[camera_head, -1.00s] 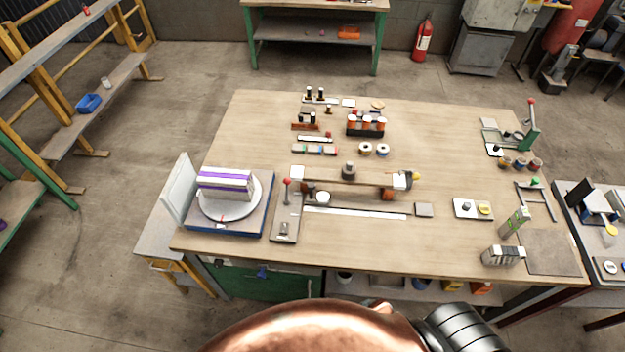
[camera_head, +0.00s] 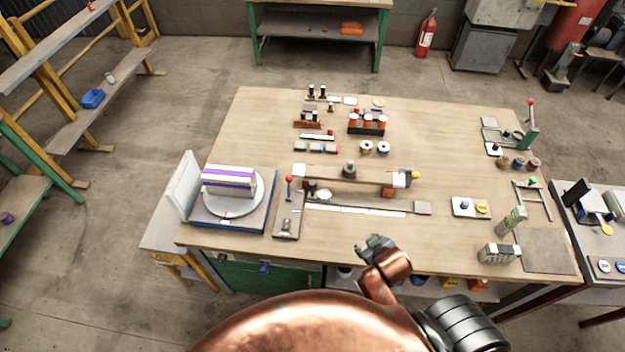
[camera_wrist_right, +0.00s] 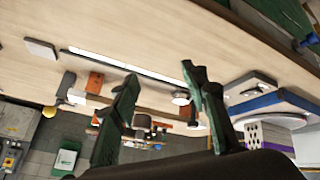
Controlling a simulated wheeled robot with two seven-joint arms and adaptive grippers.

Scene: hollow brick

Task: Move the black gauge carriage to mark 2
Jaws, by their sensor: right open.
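A dark round-topped piece (camera_head: 349,170), likely the black gauge carriage, sits midway along a wooden beam (camera_head: 325,179) near the middle of the bench. A long white strip (camera_head: 355,210) lies in front of the beam; it also shows in the wrist view (camera_wrist_right: 120,62). I cannot read any numbered marks. My right gripper (camera_head: 374,243) is at the bench's front edge, in front of the strip and apart from it. Its two dark green fingers stand open and empty in the right wrist view (camera_wrist_right: 160,75). My left gripper is not in view.
A plate with a red-knobbed lever (camera_head: 288,212) stands left of the strip, beside a round turntable (camera_head: 236,200) with a striped block. A small grey square (camera_head: 422,207) lies at the strip's right end. Small parts crowd the back. The front middle of the bench is mostly bare.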

